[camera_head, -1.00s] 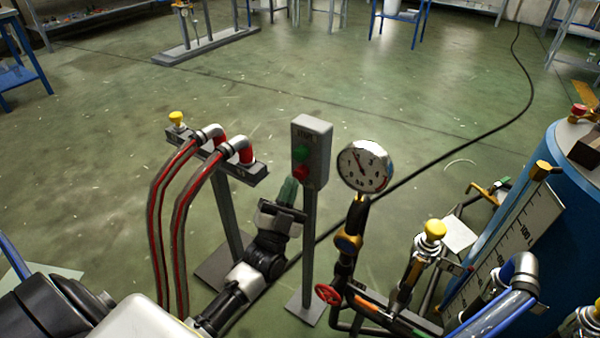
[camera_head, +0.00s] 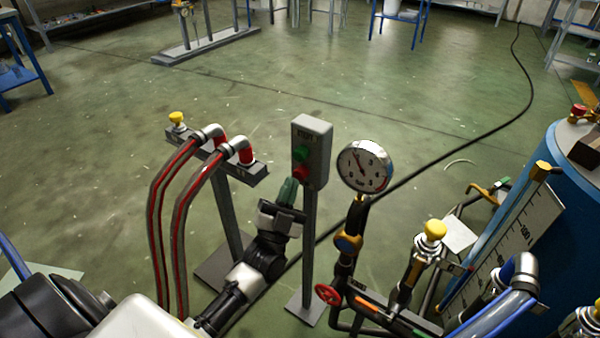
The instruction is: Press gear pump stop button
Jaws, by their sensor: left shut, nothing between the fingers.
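A grey control box (camera_head: 318,150) stands upright on a thin post in the middle of the head view. Its face carries a green button (camera_head: 300,153) above a red button (camera_head: 300,173). My left gripper (camera_head: 288,190) is shut and empty, its greenish fingertips just below and left of the red button. Whether the tips touch the box cannot be told. My right gripper is not in view.
A round pressure gauge (camera_head: 364,167) on a pipe stands close to the right of the box. Red hoses (camera_head: 172,215) on a stand are at the left. A blue tank (camera_head: 570,200) is at the right. Open floor lies beyond.

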